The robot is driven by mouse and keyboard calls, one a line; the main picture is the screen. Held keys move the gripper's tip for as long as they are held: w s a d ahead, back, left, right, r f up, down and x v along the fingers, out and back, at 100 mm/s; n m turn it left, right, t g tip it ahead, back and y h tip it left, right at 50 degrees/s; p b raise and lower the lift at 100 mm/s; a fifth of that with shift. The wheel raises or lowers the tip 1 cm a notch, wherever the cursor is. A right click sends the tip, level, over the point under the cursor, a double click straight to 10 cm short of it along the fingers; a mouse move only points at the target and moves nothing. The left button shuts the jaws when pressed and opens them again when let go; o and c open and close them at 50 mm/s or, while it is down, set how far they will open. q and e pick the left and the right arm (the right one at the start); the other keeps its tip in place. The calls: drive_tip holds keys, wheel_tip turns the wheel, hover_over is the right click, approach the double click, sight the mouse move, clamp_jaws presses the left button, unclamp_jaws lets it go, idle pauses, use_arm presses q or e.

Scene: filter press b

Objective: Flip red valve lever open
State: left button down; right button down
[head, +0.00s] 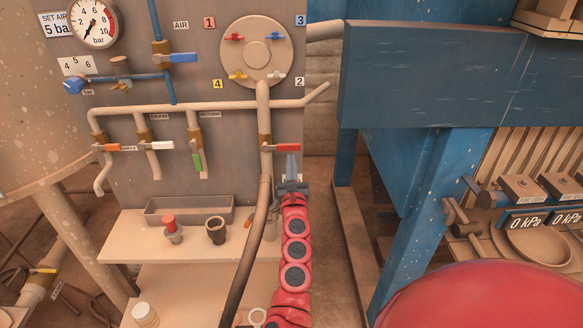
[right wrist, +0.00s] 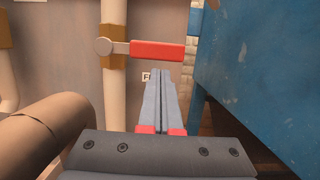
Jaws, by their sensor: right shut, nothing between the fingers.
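A red valve lever (head: 285,147) sits on the vertical beige pipe near the panel's right edge, pointing right and roughly level. In the right wrist view the same lever (right wrist: 157,51) extends right from a round pivot on the pipe. My right gripper (head: 291,158) comes up from below and is shut and empty. In the right wrist view its closed fingertips (right wrist: 160,76) are just below the lever's free part; I cannot tell whether they touch it. My left gripper is not in view.
A dark hose (head: 247,255) hangs just left of my right arm. A blue frame post (head: 420,210) stands to the right, with a narrow gap between it and the panel. A pale shelf (head: 130,238) holds a tray (head: 150,209) and a dark cup (head: 216,232).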

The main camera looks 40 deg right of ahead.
sight(294, 150)
drive_tip(key=shift+r, duration=0.1)
drive_tip(key=shift+d+r+n+p, duration=0.2)
drive_tip(key=shift+r+n+p, duration=0.35)
drive_tip(key=shift+n, duration=0.25)
drive_tip(key=shift+s+d+r+n+y+p, duration=0.15)
drive_tip(key=shift+r+n+y+p, duration=0.55)
drive_tip(key=shift+n, duration=0.5)
drive_tip(key=shift+r+n+t+p, duration=0.4)
drive_tip(key=shift+r+n+p, duration=0.3)
drive_tip(key=shift+n, duration=0.4)
drive_tip(key=w+a+r+n+y+p, duration=0.1)
drive_tip(key=a+r+n+y+p, duration=0.1)
drive_tip(key=n, duration=0.5)
drive_tip(key=w+a+r+n+g+y+p, duration=0.1)
drive_tip(key=a+r+n+y+p, duration=0.1)
drive_tip(key=r+n+p, duration=0.2)
drive_tip(key=shift+w+a+r+n+p, duration=0.15)
drive_tip(key=shift+w+r+n+p, duration=0.2)
drive_tip(key=shift+n+p, duration=1.15)
drive_tip(key=shift+n+g+b, duration=0.3)
drive_tip(key=shift+n+b, duration=0.1)
drive_tip(key=shift+n, duration=0.1)
